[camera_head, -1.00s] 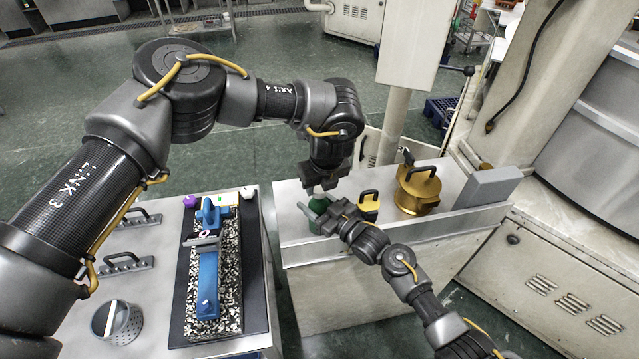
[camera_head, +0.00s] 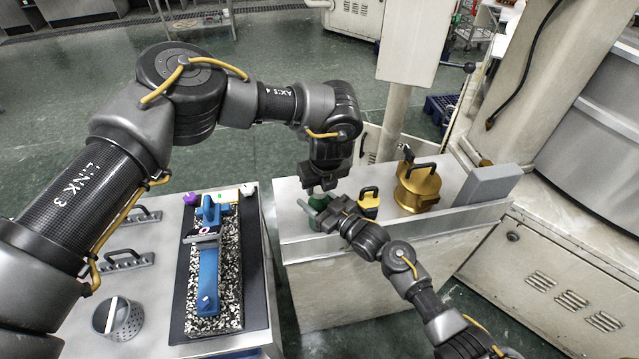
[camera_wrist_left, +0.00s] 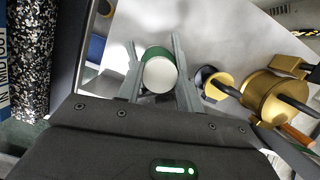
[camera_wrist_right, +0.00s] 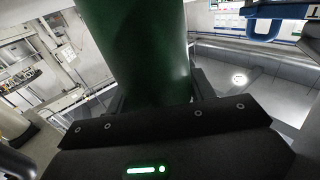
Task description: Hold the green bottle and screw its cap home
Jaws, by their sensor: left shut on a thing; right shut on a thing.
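The green bottle (camera_head: 318,202) stands upright near the left end of the metal bench and is mostly hidden by my grippers. It fills the upper middle of the right wrist view (camera_wrist_right: 145,50). My right gripper (camera_head: 325,214) is shut around its body from the front. My left gripper (camera_head: 318,190) points down from above and is shut on the cap. In the left wrist view the cap (camera_wrist_left: 159,75) is a pale round disc between the fingers, with green of the bottle (camera_wrist_left: 156,52) beside it. Whether the cap is fully seated cannot be seen.
Right of the bottle are a small yellow-black handled piece (camera_head: 369,203), a brass handled pot (camera_head: 418,188) and a grey block (camera_head: 494,186). On the left table are a speckled stone slab (camera_head: 229,290), a blue handled tool (camera_head: 208,275) and a perforated cup (camera_head: 124,320).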

